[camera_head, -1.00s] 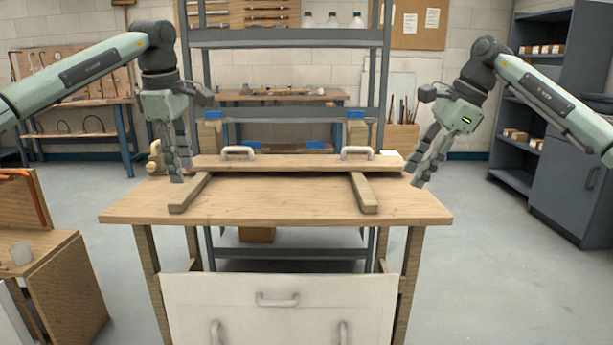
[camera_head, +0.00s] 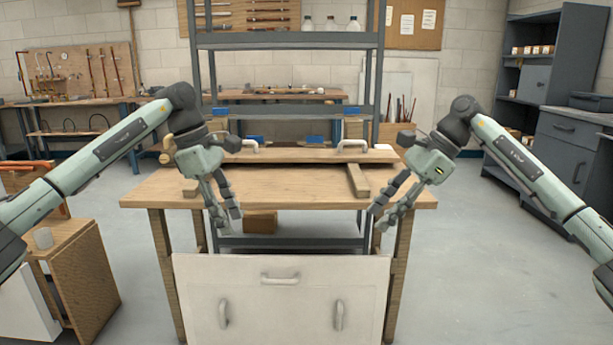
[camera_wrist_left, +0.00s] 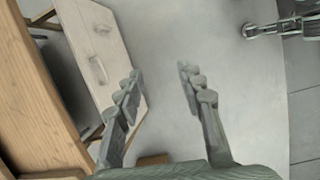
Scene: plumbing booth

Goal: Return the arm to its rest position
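My left gripper (camera_head: 229,217) hangs in front of the workbench (camera_head: 270,190), pointing down and slightly right. In the left wrist view its two fingers (camera_wrist_left: 160,72) are spread, with only floor seen between them. My right gripper (camera_head: 379,217) hangs on the other side, pointing down and left, with its fingers apart and nothing visible between them. Both arms are bent at the elbow and roughly mirror each other. Both grippers are apart from each other, and neither appears to hold anything.
A white panel with several handles (camera_head: 280,300) stands at the bench's front. A grey rack (camera_head: 290,40) rises behind. A small wooden cabinet (camera_head: 85,265) stands at left. Floor at right is clear.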

